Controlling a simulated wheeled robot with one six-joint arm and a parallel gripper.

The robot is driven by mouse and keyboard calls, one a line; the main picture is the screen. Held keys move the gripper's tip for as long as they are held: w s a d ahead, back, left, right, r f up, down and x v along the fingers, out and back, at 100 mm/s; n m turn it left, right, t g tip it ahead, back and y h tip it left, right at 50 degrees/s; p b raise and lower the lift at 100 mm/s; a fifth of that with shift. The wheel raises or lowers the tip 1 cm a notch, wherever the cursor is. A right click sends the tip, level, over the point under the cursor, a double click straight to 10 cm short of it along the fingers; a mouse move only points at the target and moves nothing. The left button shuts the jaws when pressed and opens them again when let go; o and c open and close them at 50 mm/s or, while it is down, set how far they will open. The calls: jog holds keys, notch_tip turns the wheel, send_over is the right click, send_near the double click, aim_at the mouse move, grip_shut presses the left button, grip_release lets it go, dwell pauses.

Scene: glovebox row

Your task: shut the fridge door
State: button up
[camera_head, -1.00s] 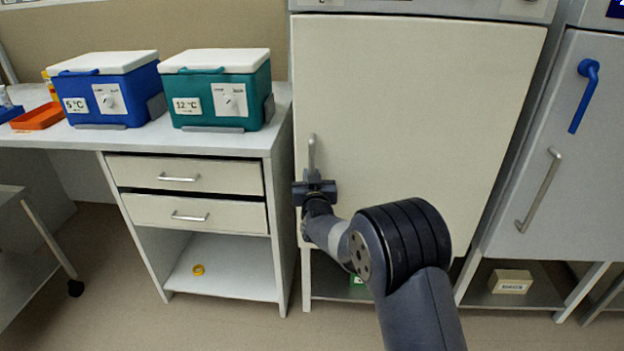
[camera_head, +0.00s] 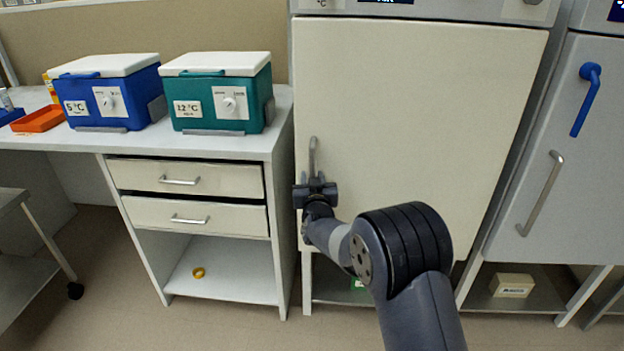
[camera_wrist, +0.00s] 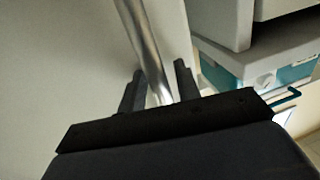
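The fridge door (camera_head: 420,110) is a large cream panel in the middle of the head view. It looks flush or nearly flush with its cabinet; I cannot tell if a small gap remains. Its vertical metal handle (camera_head: 312,150) is near the left edge. My gripper (camera_head: 315,183) is at the handle's lower part. In the wrist view, the handle (camera_wrist: 146,38) runs between the two fingers of my gripper (camera_wrist: 160,72), with a little space visible on each side. The fingers are apart, around the bar. My arm hides the door's lower part.
A bench with two drawers (camera_head: 185,180) stands left of the fridge, carrying a blue cool box (camera_head: 110,95) and a teal one (camera_head: 225,95). A grey cabinet door (camera_head: 560,130) with a blue lever is on the right. A trolley (camera_head: 40,240) stands at far left.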

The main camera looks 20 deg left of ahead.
jog(key=shift+d+f, duration=0.1)
jog(key=shift+d, duration=0.05)
jog(key=v, duration=1)
jog(key=shift+s, duration=0.45)
jog(key=x, duration=1)
jog(key=shift+w, duration=0.35)
